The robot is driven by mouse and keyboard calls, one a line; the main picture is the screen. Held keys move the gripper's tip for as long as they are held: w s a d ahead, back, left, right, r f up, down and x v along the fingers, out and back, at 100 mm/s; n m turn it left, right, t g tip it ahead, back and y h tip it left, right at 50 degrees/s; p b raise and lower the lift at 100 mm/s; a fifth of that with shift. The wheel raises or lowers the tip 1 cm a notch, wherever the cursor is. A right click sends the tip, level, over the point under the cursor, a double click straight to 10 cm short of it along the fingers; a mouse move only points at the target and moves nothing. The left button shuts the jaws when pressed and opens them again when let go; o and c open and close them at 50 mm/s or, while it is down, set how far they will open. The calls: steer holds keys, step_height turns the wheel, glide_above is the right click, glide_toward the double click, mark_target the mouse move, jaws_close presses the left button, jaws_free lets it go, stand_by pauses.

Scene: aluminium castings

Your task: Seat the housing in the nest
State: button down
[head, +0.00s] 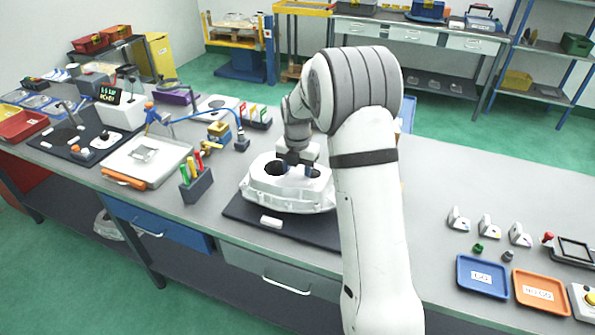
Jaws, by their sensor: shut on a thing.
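The housing (262,192), a white-grey casting with round dark openings in its top, is at the middle of the bench. My gripper (297,172) reaches down onto its top from the right and is shut on it; my arm hides its right end. The housing stands over a dark mat (238,211). I cannot tell whether it touches what is under it or hangs just above. No nest shows clearly; anything beneath the housing is hidden by it.
A small white block (271,222) lies on the mat's front. A dark holder with coloured sticks (196,185) and a white tray (147,158) stand left. Blue (482,293) and orange (541,308) trays and small brackets (489,226) lie right.

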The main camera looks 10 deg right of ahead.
mark_target(297, 171)
steer(key=shift+f+b, duration=0.3)
steer(key=shift+f, duration=0.3)
steer(key=shift+f+b, duration=1.1)
steer(key=shift+f, duration=0.4)
stand_by(1.6)
steer(key=c, duration=1)
jaws_free()
steer(key=o, duration=0.3)
steer(key=shift+s, duration=0.1)
steer(key=shift+o, duration=0.2)
steer(key=shift+f, duration=0.15)
step_height(297, 171, up, 7)
steer(key=shift+b, duration=0.3)
steer(key=shift+r, duration=0.5)
